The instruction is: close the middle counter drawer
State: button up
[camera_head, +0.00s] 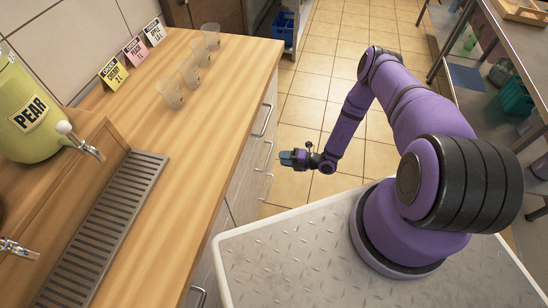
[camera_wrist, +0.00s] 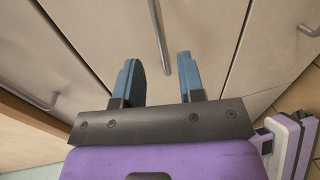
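The counter's drawer fronts run down its aisle side, with a stack of metal bar handles. The middle drawer's handle (camera_head: 265,157) is in the head view. The wrist view shows the pale middle drawer front (camera_wrist: 205,35) with a long handle (camera_wrist: 161,38). My gripper (camera_head: 283,158) is beside these handles, out over the aisle. In the wrist view its two blue fingers (camera_wrist: 158,62) are apart with nothing between them, facing the drawer front. The handle's end lies beyond the gap between them. How far this drawer stands out is hard to tell.
Other handles show at left (camera_wrist: 38,95) and right (camera_wrist: 308,31) in the wrist view. The wooden countertop (camera_head: 190,120) carries several clear cups, label cards and a green PEAR dispenser (camera_head: 25,110). The tiled aisle (camera_head: 315,85) is clear beyond my arm.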

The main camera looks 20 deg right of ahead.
jog(key=shift+v, duration=1.55)
jog(key=w+r+n+g, duration=0.3)
jog(key=r+n, duration=0.3)
jog(key=r, duration=0.5)
jog(key=w+r+n+g, duration=0.25)
jog(key=r+n, duration=0.35)
jog(key=r, duration=0.5)
jog(key=w+r+n+g, duration=0.25)
jog(key=r+n, duration=0.25)
jog(key=r, duration=0.6)
jog(key=s+r+n+g+h, duration=0.25)
jog(key=r+n, duration=0.45)
jog(key=r, duration=0.6)
jog(key=s+a+r+n+t+h, duration=0.1)
jog(key=s+r+n+h, duration=0.2)
jog(key=s+r+n, duration=0.45)
jog(key=s+r+n+t+h, duration=0.15)
jog(key=s+r, duration=0.35)
jog(key=r, duration=0.6)
jog(key=s+d+r+n+t+h, duration=0.1)
jog(key=s+r+n+t+h, duration=0.1)
jog(key=s, duration=0.7)
jog(key=s+d+r+n+t+h, duration=0.2)
jog(key=s+r+n+h, duration=0.2)
jog(key=s+r+n, duration=0.3)
jog(key=shift+s+n, duration=0.4)
jog(key=shift+s, duration=0.8)
